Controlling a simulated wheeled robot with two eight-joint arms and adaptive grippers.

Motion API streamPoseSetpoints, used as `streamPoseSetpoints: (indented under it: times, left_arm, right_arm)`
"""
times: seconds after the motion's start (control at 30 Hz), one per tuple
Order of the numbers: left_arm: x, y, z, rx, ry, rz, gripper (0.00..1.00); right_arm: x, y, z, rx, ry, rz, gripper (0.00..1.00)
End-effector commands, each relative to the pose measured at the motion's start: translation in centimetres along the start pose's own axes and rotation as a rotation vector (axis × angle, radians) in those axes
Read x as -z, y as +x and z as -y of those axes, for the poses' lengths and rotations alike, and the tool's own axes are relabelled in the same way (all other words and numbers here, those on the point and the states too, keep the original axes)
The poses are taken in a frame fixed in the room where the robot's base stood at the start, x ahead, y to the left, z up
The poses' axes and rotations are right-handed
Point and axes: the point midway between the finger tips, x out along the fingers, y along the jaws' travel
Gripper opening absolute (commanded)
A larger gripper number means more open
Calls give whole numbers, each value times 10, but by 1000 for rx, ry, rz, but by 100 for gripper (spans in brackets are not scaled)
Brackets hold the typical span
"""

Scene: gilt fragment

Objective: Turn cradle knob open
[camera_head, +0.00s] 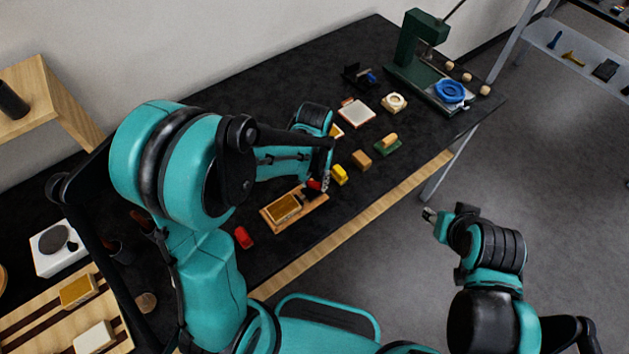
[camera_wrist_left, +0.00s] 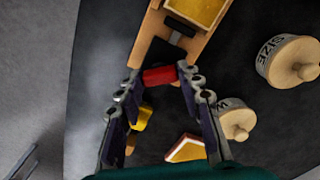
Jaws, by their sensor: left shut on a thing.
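The cradle (camera_head: 308,205) is a wooden board holding a gold-faced piece (camera_head: 284,208) on the dark table. In the left wrist view, the cradle's board (camera_wrist_left: 146,38) is at the top, with a dark clamp part at its near end. A red knob (camera_wrist_left: 159,76) sits at that end and also shows in the head view (camera_head: 314,185). My left gripper (camera_wrist_left: 160,80) is shut on the knob, one finger at each side. In the head view, my left gripper (camera_head: 324,184) partly hides it. My right gripper (camera_head: 430,215) is off the table's front edge, touching nothing; its opening is unclear.
Close to the left gripper are a yellow block (camera_head: 340,175) and a tan block (camera_head: 361,160). A red object (camera_head: 243,237) lies left of the cradle. Lidded jars (camera_wrist_left: 284,62) stand to the right in the wrist view. A green press (camera_head: 407,55) stands at the far end.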

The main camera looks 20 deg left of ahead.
Motion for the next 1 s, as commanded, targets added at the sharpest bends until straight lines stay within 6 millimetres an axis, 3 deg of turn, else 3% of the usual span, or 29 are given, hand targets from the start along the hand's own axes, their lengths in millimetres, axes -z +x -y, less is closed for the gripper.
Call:
streamPoseSetpoints:
  times: [0.6,1.0]
  left_arm:
    - [0,0,0,0,519,0,7]
    - [0,0,0,0,660,0,7]
  right_arm:
    - [-5,7,0,0,0,0,40]
    - [-6,8,0,0,0,0,40]
